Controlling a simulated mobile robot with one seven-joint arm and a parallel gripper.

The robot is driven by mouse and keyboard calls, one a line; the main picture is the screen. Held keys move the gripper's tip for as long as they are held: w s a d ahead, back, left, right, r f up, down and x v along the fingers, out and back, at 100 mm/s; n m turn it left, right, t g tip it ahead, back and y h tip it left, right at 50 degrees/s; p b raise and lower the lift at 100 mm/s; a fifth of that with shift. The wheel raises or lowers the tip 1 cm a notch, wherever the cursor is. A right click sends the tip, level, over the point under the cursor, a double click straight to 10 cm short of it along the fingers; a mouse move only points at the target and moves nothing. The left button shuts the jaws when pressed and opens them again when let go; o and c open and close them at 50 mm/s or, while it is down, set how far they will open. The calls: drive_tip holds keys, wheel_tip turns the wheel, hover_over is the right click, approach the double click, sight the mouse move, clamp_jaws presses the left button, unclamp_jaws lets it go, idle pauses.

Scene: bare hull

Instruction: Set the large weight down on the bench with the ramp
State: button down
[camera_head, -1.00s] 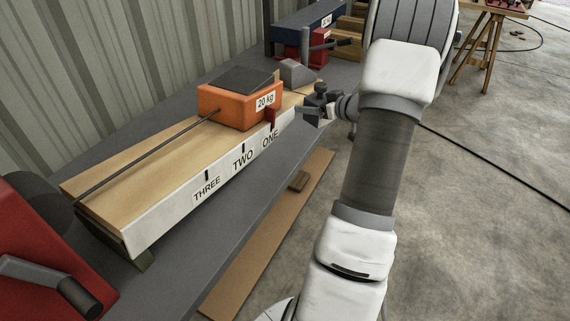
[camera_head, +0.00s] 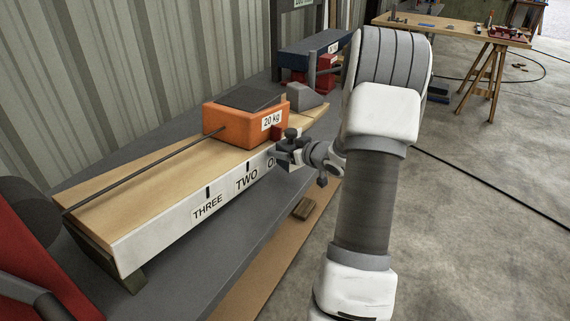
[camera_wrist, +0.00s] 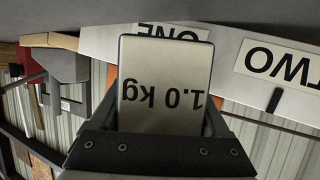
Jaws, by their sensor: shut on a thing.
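My gripper (camera_wrist: 158,125) is shut on a grey metal weight (camera_wrist: 165,85) marked "1.0 kg", which reads upside down in the wrist view. In the head view my gripper (camera_head: 284,150) is beside the front face of the ramp, by the partly covered ONE label. I cannot make out the weight clearly there. The wooden ramp (camera_head: 120,193) has a white front face marked THREE, TWO and ONE. It stands on the grey bench (camera_head: 200,255). The wrist view shows the ramp's face (camera_wrist: 230,75) behind the weight. I cannot tell whether the weight touches anything.
An orange block (camera_head: 232,124) marked "20 kg" sits on the ramp, with a dark rod (camera_head: 150,167) running left from it. A red object (camera_head: 35,255) is at the left. The bench strip in front of the ramp is clear. A wooden table (camera_head: 455,32) stands farther back.

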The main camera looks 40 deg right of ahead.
drive_tip(key=shift+f+b, duration=0.95)
drive_tip(key=shift+f, duration=0.85)
drive_tip(key=shift+f, duration=0.2)
unclamp_jaws()
drive_tip(key=shift+f, duration=0.1)
